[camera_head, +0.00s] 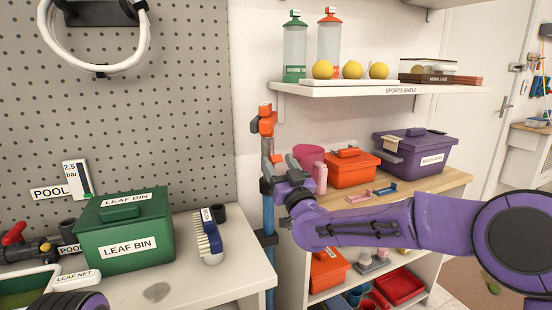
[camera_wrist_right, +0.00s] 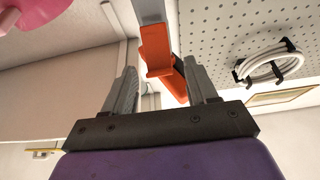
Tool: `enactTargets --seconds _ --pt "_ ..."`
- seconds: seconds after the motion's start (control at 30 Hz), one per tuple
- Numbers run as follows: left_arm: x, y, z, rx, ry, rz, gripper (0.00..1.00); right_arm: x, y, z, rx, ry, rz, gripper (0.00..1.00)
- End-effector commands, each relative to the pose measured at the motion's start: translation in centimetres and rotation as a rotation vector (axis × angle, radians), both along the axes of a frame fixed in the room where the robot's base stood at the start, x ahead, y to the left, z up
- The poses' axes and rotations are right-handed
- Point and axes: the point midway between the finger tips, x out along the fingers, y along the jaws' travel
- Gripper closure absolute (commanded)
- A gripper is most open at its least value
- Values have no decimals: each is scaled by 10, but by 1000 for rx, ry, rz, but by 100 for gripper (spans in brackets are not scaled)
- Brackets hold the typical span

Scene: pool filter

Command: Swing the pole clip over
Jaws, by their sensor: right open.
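The orange pole clip (camera_head: 265,122) is at the top of an upright blue pole (camera_head: 268,215) beside the pegboard's right edge. In the right wrist view, the orange clip (camera_wrist_right: 156,52) shows at and beyond the gap between my fingers, with a grey part above it. My right gripper (camera_head: 279,168) is just below the clip's upper part, in front of the pole. Its two grey fingers are apart in the right wrist view (camera_wrist_right: 163,88). I cannot tell whether either finger touches the clip. The gripper hides part of the pole. My left gripper is not in view.
A sports shelf (camera_head: 345,89) with bottles and yellow balls is above right. An orange box (camera_head: 350,172) and a purple box (camera_head: 415,152) stand on the lower unit behind my right arm. A green leaf bin (camera_head: 125,240) and a brush (camera_head: 209,240) are on the left counter.

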Motion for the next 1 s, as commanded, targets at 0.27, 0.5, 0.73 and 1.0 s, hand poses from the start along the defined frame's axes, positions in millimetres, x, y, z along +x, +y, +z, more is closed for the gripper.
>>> enactTargets --seconds 0.27,0.5,0.73,1.0 --pt "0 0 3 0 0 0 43 17 5 7 0 2 -1 43" --pt "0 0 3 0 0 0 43 17 4 7 0 1 -1 65" --pt "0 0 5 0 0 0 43 17 5 8 -1 3 -1 99" --pt "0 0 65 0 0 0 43 21 7 28 -46 132 1 99"
